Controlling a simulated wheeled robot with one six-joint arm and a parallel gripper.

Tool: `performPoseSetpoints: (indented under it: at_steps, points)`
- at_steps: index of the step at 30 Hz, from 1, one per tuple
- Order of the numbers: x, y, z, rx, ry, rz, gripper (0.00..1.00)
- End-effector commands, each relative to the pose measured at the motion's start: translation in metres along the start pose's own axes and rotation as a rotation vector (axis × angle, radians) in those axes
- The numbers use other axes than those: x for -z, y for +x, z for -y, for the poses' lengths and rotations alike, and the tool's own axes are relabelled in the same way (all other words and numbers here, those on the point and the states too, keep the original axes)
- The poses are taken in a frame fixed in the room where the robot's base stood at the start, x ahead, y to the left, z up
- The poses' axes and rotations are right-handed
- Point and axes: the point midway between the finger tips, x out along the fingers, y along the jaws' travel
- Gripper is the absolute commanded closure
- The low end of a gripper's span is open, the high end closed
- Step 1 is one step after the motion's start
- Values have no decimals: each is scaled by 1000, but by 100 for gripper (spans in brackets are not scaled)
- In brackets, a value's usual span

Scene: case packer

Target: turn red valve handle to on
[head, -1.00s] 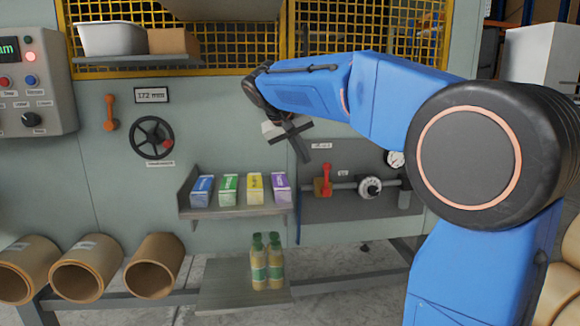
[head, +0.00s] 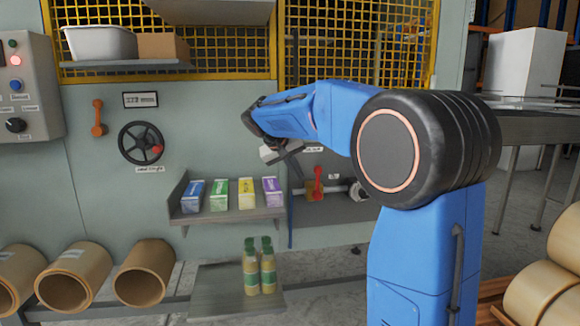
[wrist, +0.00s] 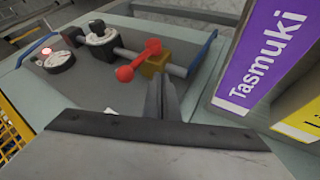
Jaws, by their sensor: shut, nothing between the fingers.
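The red valve handle (head: 318,183) stands upright at a yellow-brown valve body (head: 310,192) on a horizontal pipe, in the grey recessed panel right of the carton shelf. In the wrist view the red handle (wrist: 138,62) lies crosswise to the pipe, beside the brass-yellow valve body (wrist: 155,63). My gripper (head: 297,168) is in front of the panel, just left of the handle in the picture. In the wrist view my gripper's fingers (wrist: 162,88) are together and empty, apart from the handle. My arm hides part of the panel's right side. The on mark is not readable.
A shelf (head: 230,215) with several small cartons is close to my gripper's left; a purple carton (wrist: 262,55) looms large in the wrist view. Bottles (head: 259,268) stand on a lower shelf.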

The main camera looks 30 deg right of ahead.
Motion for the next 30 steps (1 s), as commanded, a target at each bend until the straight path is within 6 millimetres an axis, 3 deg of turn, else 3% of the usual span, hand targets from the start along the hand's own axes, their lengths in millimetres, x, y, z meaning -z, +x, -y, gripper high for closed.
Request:
performPoseSetpoints:
  at_steps: [1, 7, 30]
  points:
    - [1, 1, -10, -1, 7, -2, 100]
    - [2, 7, -26, -1, 4, -2, 100]
    - [4, 10, -38, 52, 30, 9, 100]
